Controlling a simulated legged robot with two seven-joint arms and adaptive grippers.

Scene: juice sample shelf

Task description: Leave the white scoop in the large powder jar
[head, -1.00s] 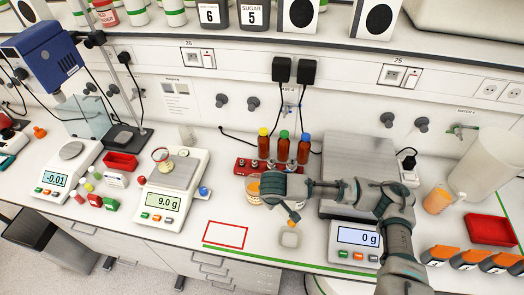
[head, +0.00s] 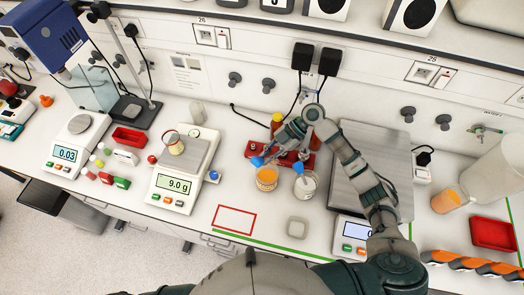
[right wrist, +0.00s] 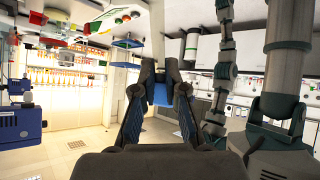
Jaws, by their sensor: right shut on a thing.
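My right gripper (head: 262,158) reaches left over the bench and is shut on a blue piece (head: 257,162), which sits just above an open jar of orange powder (head: 267,180). The same blue piece shows between the fingertips in the right wrist view (right wrist: 160,96). Whether it is a scoop's handle cannot be told. To the right stands an open jar with white contents (head: 307,187). A second blue piece (head: 299,168) stands up from its mouth. No scoop bowl shows clearly. My left gripper is not in view.
A red rack (head: 283,160) with bottles is behind the jars, partly hidden by my arm. A balance reading 9.0 g (head: 182,170) stands to the left, and a larger metal-topped scale (head: 372,160) to the right. A red-outlined square (head: 235,219) and a small grey dish (head: 298,226) are in front.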

